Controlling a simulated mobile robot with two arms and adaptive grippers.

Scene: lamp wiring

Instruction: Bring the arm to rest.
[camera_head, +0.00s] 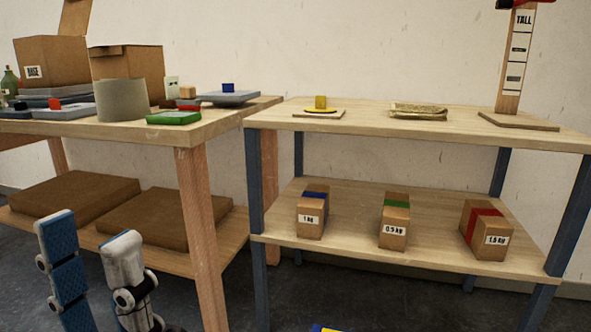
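My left gripper (88,229) is at the lower left, in front of the left workbench, with its fingers pointing up. One finger shows a blue textured face and the other is white and grey. There is a clear gap between them and nothing is held. The rest of this arm is cut off by the lower edge. My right gripper is not in view.
The left workbench (200,128) holds boxes, a grey cylinder (122,100) and a green block (173,118). The right shelf (360,122) has a tall marked post (515,60) on top and labelled weight boxes (394,222) below. Dark floor lies in front.

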